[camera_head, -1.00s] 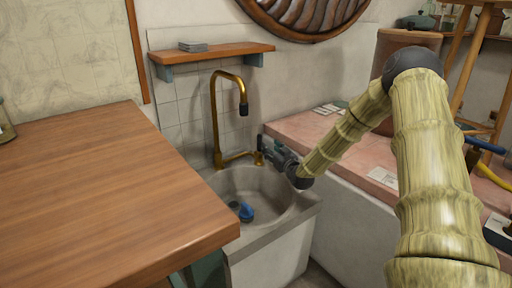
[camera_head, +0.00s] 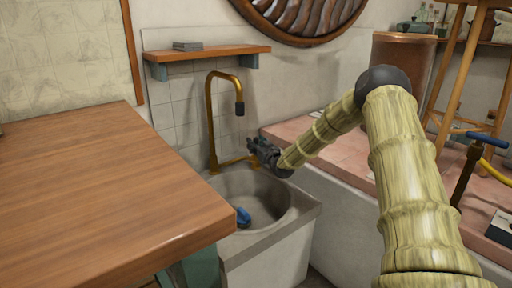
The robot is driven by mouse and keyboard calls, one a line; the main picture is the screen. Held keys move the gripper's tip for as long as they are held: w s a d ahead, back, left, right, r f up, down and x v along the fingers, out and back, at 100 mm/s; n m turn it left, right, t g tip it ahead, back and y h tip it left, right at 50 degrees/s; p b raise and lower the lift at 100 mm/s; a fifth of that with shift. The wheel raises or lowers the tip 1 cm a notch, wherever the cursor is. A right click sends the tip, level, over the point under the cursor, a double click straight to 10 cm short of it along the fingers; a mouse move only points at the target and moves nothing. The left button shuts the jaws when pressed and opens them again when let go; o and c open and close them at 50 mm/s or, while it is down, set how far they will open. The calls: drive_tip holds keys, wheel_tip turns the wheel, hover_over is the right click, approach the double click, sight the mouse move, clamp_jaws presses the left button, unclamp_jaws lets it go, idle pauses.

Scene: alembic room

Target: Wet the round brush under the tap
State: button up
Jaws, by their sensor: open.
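The brass tap (camera_head: 211,120) rises at the back of the grey sink (camera_head: 307,212), with its dark-tipped spout (camera_head: 239,109) hanging over the basin. A small blue object (camera_head: 243,217) lies in the basin, partly cut off by the wooden counter's corner. I cannot tell whether it is the round brush. My gripper (camera_head: 252,148) is open, over the back right of the sink, just right of the tap's base and below the spout's height. It is small in view, and I see nothing held in it. Whether it touches the tap's lower fitting cannot be told.
A wooden counter (camera_head: 100,200) fills the left foreground. A wooden shelf (camera_head: 210,54) with a grey stack (camera_head: 187,46) hangs above the tap. The pink-topped bench (camera_head: 355,160) stands right of the sink, with a blue-handled tool (camera_head: 487,138) at its right.

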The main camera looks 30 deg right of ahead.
drive_tip(key=shift+w, duration=0.35)
clamp_jaws()
